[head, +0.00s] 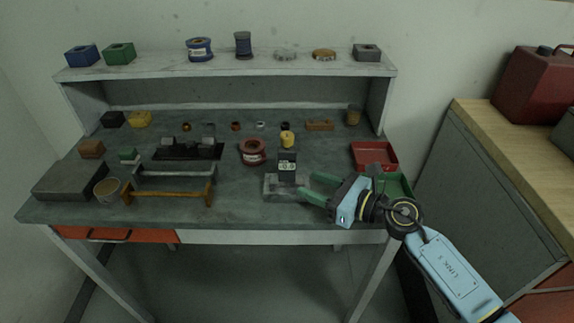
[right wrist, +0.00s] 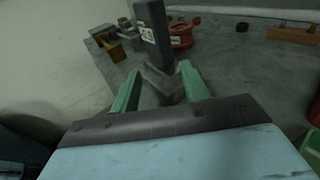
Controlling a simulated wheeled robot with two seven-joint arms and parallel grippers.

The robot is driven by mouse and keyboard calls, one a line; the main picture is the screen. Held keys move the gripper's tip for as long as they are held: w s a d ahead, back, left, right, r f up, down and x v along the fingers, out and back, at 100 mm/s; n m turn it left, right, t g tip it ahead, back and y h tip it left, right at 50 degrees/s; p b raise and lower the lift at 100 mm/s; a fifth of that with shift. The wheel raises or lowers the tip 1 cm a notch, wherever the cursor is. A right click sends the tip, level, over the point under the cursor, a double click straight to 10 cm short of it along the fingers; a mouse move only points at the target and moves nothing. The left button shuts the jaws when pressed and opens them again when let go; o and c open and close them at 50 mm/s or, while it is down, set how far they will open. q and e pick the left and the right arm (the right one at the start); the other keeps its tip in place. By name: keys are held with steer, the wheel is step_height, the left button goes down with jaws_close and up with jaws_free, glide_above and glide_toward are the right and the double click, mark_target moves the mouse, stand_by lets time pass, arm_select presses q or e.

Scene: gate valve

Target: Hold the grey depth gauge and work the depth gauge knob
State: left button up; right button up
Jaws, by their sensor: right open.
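The grey depth gauge (head: 287,174) stands upright on the workbench near its front edge, on a pale grey block-shaped base (head: 284,189). A light label shows near its top. In the right wrist view the gauge (right wrist: 152,30) rises as a dark post just beyond the fingertips. I cannot make out the knob clearly. My right gripper (head: 309,186) is just right of the gauge, its green fingers spread and pointing left at the base. In the right wrist view the gripper (right wrist: 160,84) has nothing between its fingers. My left gripper is not in view.
A yellow item (head: 287,141) and a red spool (head: 253,158) stand behind the gauge. A red tray (head: 391,153) and a green tray (head: 401,184) lie at the right, close to my right arm.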

mark_target(295, 178)
steer(key=b+x, duration=0.1)
steer(key=x, duration=0.5)
steer(key=shift+w+a, duration=0.25)
steer(key=shift+c, duration=0.2)
